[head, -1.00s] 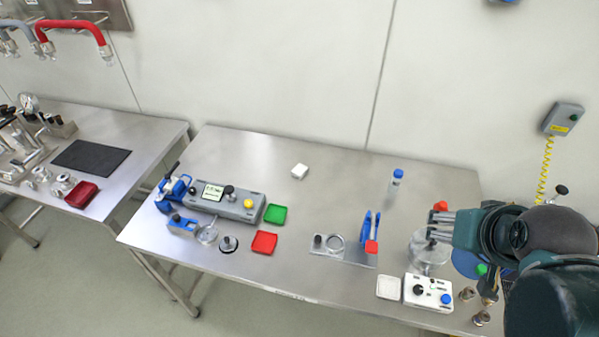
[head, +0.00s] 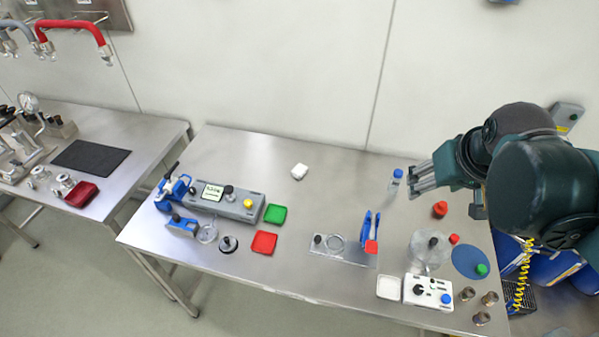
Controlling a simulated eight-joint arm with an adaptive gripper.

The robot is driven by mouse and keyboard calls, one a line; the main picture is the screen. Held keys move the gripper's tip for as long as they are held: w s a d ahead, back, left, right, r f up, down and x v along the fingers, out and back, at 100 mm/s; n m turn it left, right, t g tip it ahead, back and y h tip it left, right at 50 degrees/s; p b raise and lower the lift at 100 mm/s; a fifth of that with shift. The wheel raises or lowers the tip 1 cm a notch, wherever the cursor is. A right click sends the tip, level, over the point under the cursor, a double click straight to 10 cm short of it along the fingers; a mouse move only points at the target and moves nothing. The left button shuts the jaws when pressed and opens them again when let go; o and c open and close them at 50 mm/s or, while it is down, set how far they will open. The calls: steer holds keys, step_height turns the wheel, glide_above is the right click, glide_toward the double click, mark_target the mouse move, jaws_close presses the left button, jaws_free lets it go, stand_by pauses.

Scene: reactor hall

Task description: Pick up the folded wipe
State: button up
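A small white folded piece, which looks like the folded wipe (head: 299,171), lies flat on the back middle of the steel table (head: 330,185). My gripper (head: 411,181) is at the right, above the table near the blue-capped bottle, with its fingers pointing left. It is well to the right of the wipe and apart from it. I see nothing held, but the gap between the fingertips is too small to judge.
A blue-capped bottle (head: 393,184) stands just left of my gripper. A metal stand with blue tweezers (head: 367,228), a green tray (head: 275,214), a red tray (head: 264,243) and a grey instrument (head: 228,203) stand nearer the front. The table around the wipe is clear.

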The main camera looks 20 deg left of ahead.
steer(key=w+a+f+n+g, duration=0.1)
steer(key=w+a+n+g, duration=0.15)
steer(key=w+a, duration=0.8)
steer(key=n+g, duration=0.3)
steer(key=n, duration=0.5)
glide_above(301, 170)
steer(key=shift+h, duration=0.3)
steer(key=f, duration=2.5)
steer(key=shift+d, duration=0.4)
steer(key=shift+a+f+n, duration=0.25)
steer(key=shift+a+f, duration=0.1)
steer(key=shift+f, duration=0.1)
steer(key=shift+f, duration=0.1)
steer(key=shift+f, duration=1.15)
steer(key=shift+f, duration=0.1)
